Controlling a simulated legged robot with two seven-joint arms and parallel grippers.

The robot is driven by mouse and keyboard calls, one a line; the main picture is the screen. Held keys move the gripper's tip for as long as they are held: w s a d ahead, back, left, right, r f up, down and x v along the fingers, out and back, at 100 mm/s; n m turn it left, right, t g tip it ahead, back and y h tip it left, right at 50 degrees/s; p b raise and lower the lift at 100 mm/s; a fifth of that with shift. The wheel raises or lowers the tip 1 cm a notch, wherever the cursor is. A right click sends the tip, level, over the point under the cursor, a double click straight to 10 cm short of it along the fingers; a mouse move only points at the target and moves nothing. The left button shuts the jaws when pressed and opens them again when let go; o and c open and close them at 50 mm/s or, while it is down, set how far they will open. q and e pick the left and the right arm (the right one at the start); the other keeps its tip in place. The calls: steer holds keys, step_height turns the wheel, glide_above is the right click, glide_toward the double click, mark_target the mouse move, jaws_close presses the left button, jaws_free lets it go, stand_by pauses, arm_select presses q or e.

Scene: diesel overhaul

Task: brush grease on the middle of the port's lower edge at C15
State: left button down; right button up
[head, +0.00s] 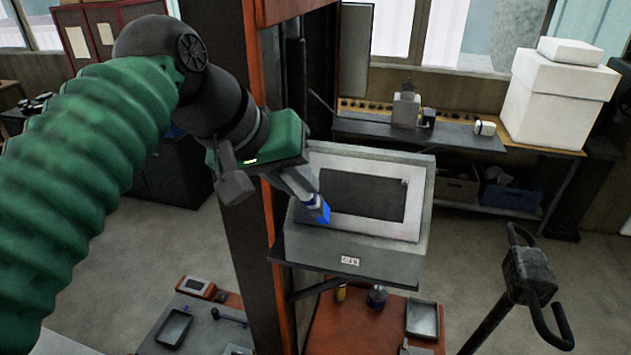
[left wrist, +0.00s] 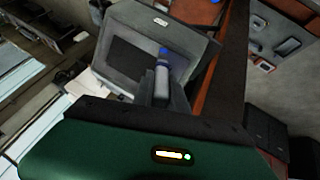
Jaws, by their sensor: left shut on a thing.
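The housing labelled C15 (head: 350,261) is a grey box with a sloping pale panel (head: 395,228) around a dark rectangular port (head: 362,195). The port also shows in the left wrist view (left wrist: 130,68). My left gripper (head: 312,202) is shut on a small blue-ended tool, probably the brush (head: 320,214); its blue end also shows in the left wrist view (left wrist: 163,52). In the head view the blue end is over the panel's lower left, left of the port's lower edge. I cannot tell whether it touches the panel. My right gripper is not in view.
An orange upright (head: 240,250) stands left of the housing. Below are an orange shelf (head: 385,335) with bottles and a metal tray (head: 422,318). A black handle on a post (head: 530,275) stands at right. A bench (head: 470,138) with white boxes (head: 555,100) is behind.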

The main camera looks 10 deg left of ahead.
arm_select(q)
steer(key=shift+a, duration=1.8)
steer(key=s+r+p, duration=0.1)
steer(key=s+r, duration=0.2)
steer(key=r, duration=0.1)
steer(key=shift+s+r, duration=0.3)
steer(key=shift+r, duration=0.1)
steer(key=shift+d+v, duration=0.15)
steer(key=shift+v, duration=0.6)
steer(key=shift+d+v, duration=0.2)
steer(key=shift+v, duration=0.6)
steer(key=shift+s, duration=0.1)
